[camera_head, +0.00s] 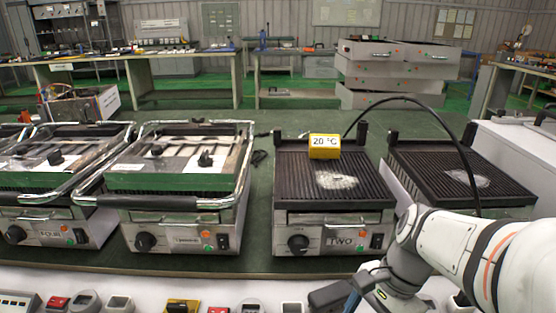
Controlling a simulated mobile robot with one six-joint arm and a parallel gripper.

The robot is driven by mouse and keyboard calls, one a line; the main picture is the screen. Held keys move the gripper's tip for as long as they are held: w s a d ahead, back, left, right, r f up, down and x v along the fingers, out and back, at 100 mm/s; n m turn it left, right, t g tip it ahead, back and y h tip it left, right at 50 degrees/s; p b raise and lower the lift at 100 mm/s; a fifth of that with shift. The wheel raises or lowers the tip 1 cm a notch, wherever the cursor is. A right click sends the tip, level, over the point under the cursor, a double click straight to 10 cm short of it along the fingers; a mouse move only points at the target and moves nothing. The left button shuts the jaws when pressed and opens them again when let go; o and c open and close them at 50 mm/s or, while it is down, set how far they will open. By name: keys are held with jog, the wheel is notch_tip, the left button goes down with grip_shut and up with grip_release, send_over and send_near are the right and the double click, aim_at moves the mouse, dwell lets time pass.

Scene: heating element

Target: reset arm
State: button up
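My arm (455,252) reaches in from the lower right of the head view, low in front of the grills. Its end, my gripper (334,296), is dark and sits at the bottom edge, in front of the grill marked TWO. The fingers cannot be made out, so I cannot tell whether it is open or shut. The grill marked TWO (289,183) has a ribbed black plate with a whitish patch. A yellow block (324,147) reading 20 °C stands at the back of that plate, apart from my gripper.
Another open grill (426,161) stands to the right, partly behind my arm. Lidded grills (178,215) with chrome handles stand to the left. A black cable (398,98) arches above the right grills. Several small devices (118,303) line the front edge. Workbenches (180,74) stand far behind.

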notch_tip(320, 180, up, 29)
jog(key=w+n+t+h+p, duration=0.2)
jog(key=n+p, duration=1)
jog(key=p, duration=1.4)
jog(key=shift+w+f+t+h, duration=0.15)
jog(key=shift+w+t+h, duration=0.05)
jog(key=shift+t+h, duration=0.7)
jog(key=shift+a, duration=0.1)
jog(key=shift+c, duration=0.2)
